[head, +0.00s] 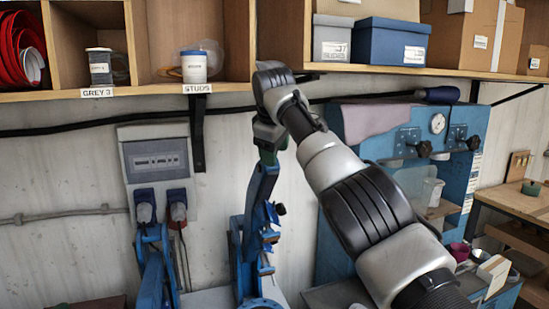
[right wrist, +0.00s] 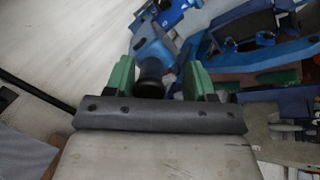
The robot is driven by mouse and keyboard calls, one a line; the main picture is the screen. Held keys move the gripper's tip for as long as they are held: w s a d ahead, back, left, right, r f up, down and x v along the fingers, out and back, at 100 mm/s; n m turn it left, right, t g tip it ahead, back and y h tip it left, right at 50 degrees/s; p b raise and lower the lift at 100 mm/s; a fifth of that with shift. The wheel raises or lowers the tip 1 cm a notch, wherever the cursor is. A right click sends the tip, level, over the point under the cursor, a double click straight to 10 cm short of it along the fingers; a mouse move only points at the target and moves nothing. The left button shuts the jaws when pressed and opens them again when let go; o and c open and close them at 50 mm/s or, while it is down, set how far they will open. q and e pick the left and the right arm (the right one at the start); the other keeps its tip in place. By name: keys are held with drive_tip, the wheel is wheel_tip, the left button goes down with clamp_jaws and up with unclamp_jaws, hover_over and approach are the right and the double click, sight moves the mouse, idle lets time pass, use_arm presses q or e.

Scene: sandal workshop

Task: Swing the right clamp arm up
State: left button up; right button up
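The right clamp arm (head: 258,195) is a blue bar on a blue stand, seen in the head view left of my right arm. It stands nearly upright, leaning slightly right. My right gripper (head: 268,146), with green fingers, is at its top end, partly hidden by the wrist. In the right wrist view, a black knob (right wrist: 151,78) on a blue bar (right wrist: 153,48) sits between the green fingers (right wrist: 158,80). A gap shows on the knob's right; the left finger is very near it or touching. My left gripper is out of view.
A wooden shelf (head: 150,90) with cups and boxes runs just above my right gripper. A grey switch box (head: 157,160) hangs on the wall at left, above another blue fixture (head: 155,265). A blue machine (head: 345,255) stands behind my right arm.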

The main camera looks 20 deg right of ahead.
drive_tip(key=v, duration=0.8)
drive_tip(key=shift+s, duration=0.25)
drive_tip(key=shift+a+r, duration=0.1)
drive_tip(key=shift+s+r, duration=0.1)
drive_tip(key=shift+a, duration=0.1)
